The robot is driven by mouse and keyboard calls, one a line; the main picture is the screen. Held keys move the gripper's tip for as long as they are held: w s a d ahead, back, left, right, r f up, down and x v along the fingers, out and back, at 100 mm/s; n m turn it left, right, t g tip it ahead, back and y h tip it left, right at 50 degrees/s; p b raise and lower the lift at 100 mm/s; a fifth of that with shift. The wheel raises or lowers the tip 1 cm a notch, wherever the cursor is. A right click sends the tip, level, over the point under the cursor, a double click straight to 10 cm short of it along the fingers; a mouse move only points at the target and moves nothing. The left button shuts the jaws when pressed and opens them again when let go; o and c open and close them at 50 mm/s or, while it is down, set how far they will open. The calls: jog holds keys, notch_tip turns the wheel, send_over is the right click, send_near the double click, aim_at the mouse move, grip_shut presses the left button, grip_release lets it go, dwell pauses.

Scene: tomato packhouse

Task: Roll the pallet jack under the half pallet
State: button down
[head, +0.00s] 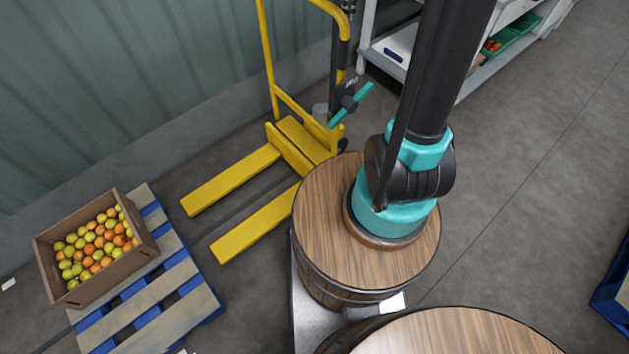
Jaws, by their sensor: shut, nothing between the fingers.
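The yellow pallet jack (285,141) stands left of centre by the wall, its two forks flat near the floor and pointing to the lower left. Its tall handle rises to the top edge. The half pallet (164,285), pale slats on blue blocks, lies at the lower left, with bare floor between it and the fork tips. A cardboard box (117,279) of green and orange fruit sits on the pallet. My gripper (350,103), black and teal, appears shut and empty beside the jack's upright; its fingertips are hard to make out, and so is any contact.
A corrugated wall (140,90) runs along the left behind the jack. Pale shelving (475,77) with a green crate stands at the top right. A blue-edged object (611,306) shows at the right edge.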

aim_at(339, 14)
jog(key=shift+s+a, duration=0.15)
jog(key=shift+a, duration=0.1)
jog(key=shift+s+a, duration=0.5)
jog(key=shift+a, duration=0.15)
jog(key=shift+s+a, duration=0.3)
jog(key=shift+a, duration=0.15)
dwell(0.3)
jog(key=s+a, duration=0.9)
jog(key=a, duration=0.3)
jog(key=shift+s+a, duration=0.15)
jog(key=shift+a, duration=0.2)
